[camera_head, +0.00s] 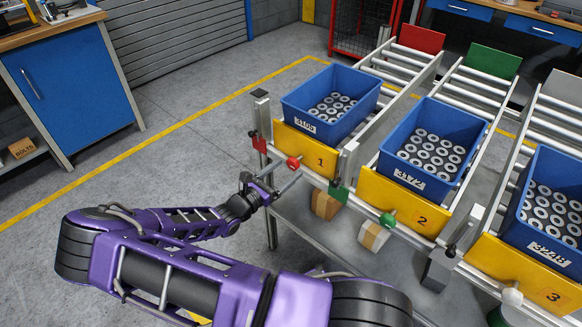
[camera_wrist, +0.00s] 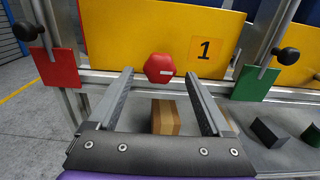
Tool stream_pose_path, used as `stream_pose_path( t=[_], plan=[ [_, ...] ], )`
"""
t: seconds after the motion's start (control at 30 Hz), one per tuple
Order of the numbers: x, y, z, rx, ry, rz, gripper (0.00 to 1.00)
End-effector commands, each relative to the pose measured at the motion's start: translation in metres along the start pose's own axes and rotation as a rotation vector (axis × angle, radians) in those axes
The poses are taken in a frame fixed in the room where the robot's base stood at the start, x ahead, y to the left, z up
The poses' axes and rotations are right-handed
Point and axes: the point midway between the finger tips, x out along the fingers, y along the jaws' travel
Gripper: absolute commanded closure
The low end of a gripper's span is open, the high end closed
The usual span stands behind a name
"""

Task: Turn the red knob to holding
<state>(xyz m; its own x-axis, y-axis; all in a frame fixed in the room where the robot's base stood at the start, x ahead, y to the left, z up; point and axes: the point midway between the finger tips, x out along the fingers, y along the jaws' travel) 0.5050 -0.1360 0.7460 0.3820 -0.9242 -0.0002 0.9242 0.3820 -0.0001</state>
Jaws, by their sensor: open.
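The red knob (camera_head: 293,163) is on the yellow panel (camera_head: 312,150) marked 1, at the front of the left roller lane. In the wrist view the red knob (camera_wrist: 158,66) is a rounded, many-sided disc with a short white mark lying roughly level on its right half. My gripper (camera_head: 280,173) is open in front of the panel, its fingers pointing at the knob. In the wrist view its fingertips appear left and right of the knob, with a gap on both sides. I cannot tell how far they are from it in depth. No text naming knob positions can be read.
A red plate (camera_wrist: 57,66) with a black knob is left of the panel, and a green plate (camera_wrist: 254,83) is right. A green knob (camera_head: 388,220) and a white knob (camera_head: 512,297) sit on panels 2 and 3. Blue crates (camera_head: 300,104) stand above. A cardboard box (camera_wrist: 166,117) lies below.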

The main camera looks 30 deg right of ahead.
Motion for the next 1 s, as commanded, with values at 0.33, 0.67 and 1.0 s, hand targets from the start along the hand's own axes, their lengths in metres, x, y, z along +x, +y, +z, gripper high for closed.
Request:
stream_pose_path(
  t=[0.33, 0.67, 1.0],
  plan=[
    [0.029, 0.001, 0.000, 0.000, 0.000, 0.001, 0.17],
    [0.029, 0.001, 0.000, 0.000, 0.000, 0.001, 0.35],
    [0.029, 0.000, 0.000, 0.000, 0.000, 0.001, 0.96]
  ],
)
